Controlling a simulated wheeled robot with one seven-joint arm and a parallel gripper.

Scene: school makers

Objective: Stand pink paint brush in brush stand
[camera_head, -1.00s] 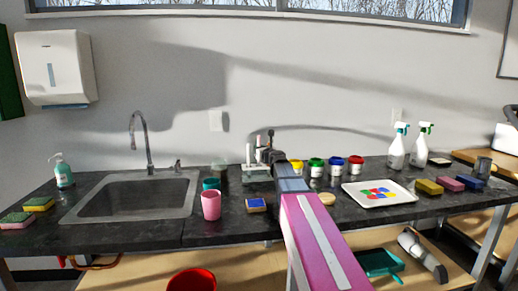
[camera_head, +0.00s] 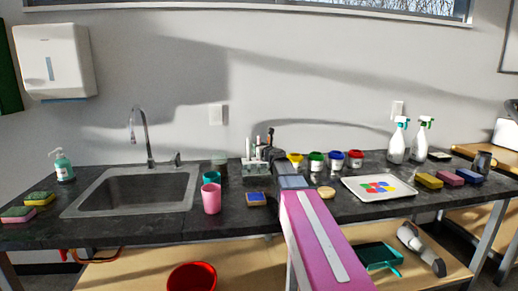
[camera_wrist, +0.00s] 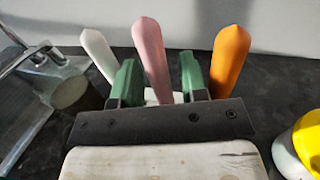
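The pink paint brush (camera_wrist: 150,50) stands upright with its handle up, between a white brush (camera_wrist: 97,52) and an orange brush (camera_wrist: 230,60). My gripper (camera_wrist: 160,80) has its two green fingertips apart on either side of the pink handle, with a gap visible on its right. The brush's lower end is hidden behind my gripper's dark crossbar. In the head view the brush stand (camera_head: 255,168) is on the dark counter with upright brushes, just left of and beyond my gripper (camera_head: 280,160). The stand is mostly hidden in the wrist view.
Paint jars (camera_head: 316,164) stand right of my gripper, one showing at the wrist view's right edge (camera_wrist: 305,145). A white paint tray (camera_head: 350,188) lies farther right.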

